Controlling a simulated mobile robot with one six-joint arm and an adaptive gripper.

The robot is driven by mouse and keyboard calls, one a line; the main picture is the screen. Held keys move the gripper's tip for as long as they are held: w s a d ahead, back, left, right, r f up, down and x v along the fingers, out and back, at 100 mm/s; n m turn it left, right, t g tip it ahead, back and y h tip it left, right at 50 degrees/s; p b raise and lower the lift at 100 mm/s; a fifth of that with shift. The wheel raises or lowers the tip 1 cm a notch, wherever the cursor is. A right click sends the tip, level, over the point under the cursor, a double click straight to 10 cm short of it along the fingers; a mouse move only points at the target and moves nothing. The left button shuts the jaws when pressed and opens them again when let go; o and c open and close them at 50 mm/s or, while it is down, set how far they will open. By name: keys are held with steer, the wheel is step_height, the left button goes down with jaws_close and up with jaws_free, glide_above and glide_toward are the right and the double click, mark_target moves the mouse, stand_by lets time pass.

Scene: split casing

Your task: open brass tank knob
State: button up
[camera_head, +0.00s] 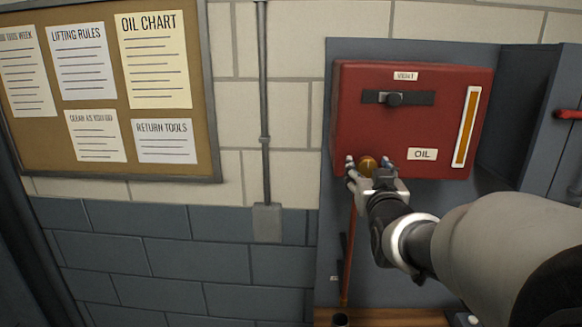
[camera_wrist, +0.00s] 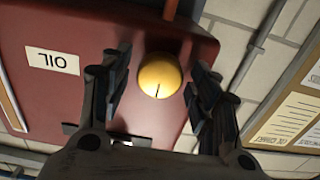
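The brass knob (camera_head: 368,165) is a round ball low on the front of the red oil tank (camera_head: 385,125). In the wrist view the knob (camera_wrist: 160,75) shows a thin dark line on its face. The red tank face (camera_wrist: 100,40) is behind it. My gripper (camera_head: 370,164) is at the tank's lower edge, its fingers on either side of the knob. In the wrist view my gripper (camera_wrist: 162,78) is open, with gaps between the knob and both fingers. The knob's stem is hidden.
A black vent slider (camera_head: 394,99) and an amber level gauge (camera_head: 465,127) are on the tank. A red pipe (camera_head: 348,255) runs down below it. A wooden surface (camera_head: 400,318) lies at the bottom. A notice board (camera_head: 200,110) hangs left; the wall between is clear except for a grey conduit (camera_head: 263,80).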

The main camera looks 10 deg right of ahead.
steer(key=c, duration=0.9)
steer(key=shift+f+n+b, duration=0.1)
steer(key=shift+n+b, duration=0.2)
steer(key=shift+b, duration=0.35)
steer(key=n+b, duration=0.3)
steer(key=b, duration=0.1)
steer(key=shift+f, duration=0.15)
steer(key=n+b, duration=0.4)
steer(key=b, duration=0.2)
steer(key=n+b, duration=0.5)
steer(key=n, duration=0.1)
steer(key=n+b, duration=0.1)
steer(key=n, duration=0.1)
steer(key=n+b, duration=0.1)
steer(key=n, duration=0.1)
steer(key=shift+r, duration=0.25)
steer(key=shift+n, duration=0.3)
